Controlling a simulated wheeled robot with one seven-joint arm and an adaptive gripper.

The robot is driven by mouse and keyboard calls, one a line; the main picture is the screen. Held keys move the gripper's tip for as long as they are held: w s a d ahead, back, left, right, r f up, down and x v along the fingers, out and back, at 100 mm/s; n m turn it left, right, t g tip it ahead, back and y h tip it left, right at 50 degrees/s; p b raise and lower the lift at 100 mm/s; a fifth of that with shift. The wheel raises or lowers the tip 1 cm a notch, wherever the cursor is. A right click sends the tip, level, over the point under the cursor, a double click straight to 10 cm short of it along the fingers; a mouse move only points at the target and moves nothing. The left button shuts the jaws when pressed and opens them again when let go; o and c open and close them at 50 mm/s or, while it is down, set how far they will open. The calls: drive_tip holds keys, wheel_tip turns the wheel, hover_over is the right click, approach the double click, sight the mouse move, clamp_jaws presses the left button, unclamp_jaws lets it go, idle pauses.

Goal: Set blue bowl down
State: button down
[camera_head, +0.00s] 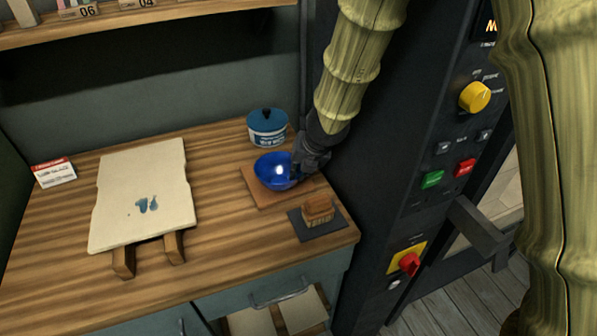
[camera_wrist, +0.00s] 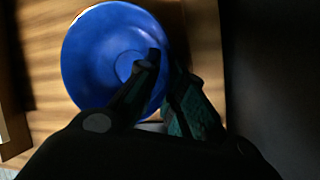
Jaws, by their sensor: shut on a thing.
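The blue bowl (camera_head: 275,171) is upright at the right part of the wooden worktop, over a brown square board (camera_head: 261,199). Whether it touches the board I cannot tell. My gripper (camera_head: 297,169) is at the bowl's right side, shut on its rim. In the wrist view the bowl (camera_wrist: 105,55) fills the upper middle, and my gripper's fingers (camera_wrist: 163,68) pinch its right wall, one finger inside and one outside. The fingers hide part of the rim.
A blue-lidded jar (camera_head: 267,130) stands just behind the bowl. A small brown block (camera_head: 319,208) on a dark mat (camera_head: 302,228) is in front. A pale board (camera_head: 142,190) lies left. A dark machine with buttons (camera_head: 432,179) stands at the right.

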drive_tip(key=c, duration=1.5)
unclamp_jaws()
drive_tip(key=shift+p+v, duration=2.7)
drive_tip(key=shift+v, duration=3.4)
